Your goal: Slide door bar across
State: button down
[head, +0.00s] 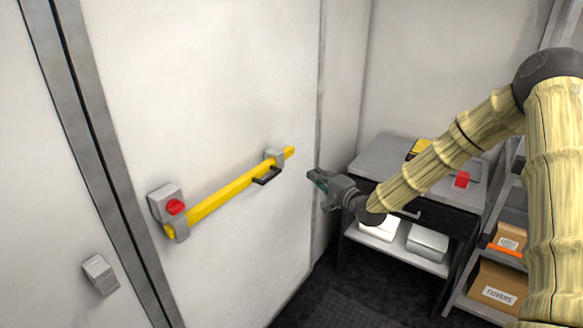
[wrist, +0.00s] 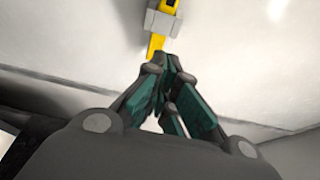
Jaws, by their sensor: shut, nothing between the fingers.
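In the wrist view, the bar's end (wrist: 156,44) and a bracket (wrist: 160,22) show beyond my closed fingertips (wrist: 163,62).
A separate grey bracket (head: 100,274) sits on the left panel, past the dark door frame strip (head: 92,150). A grey-topped cabinet (head: 385,153) stands behind my gripper. Shelves with cardboard boxes (head: 497,292) stand at the right. The dark floor (head: 345,305) below is partly clear.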

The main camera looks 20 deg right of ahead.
jog(key=shift+w, duration=0.1)
jog(key=w+a+p, duration=0.6)
jog(key=shift+w+a, duration=0.2)
jog(key=shift+w, duration=0.2)
dwell(0.7)
jog(key=s+a+b, duration=0.7)
jog(key=s+a, duration=0.5)
jog(key=a, duration=0.4)
jog(key=shift+s+b, duration=0.3)
jog(key=shift+s, duration=0.05)
jog(key=shift+a+f, duration=0.1)
jog(key=shift+a, duration=0.05)
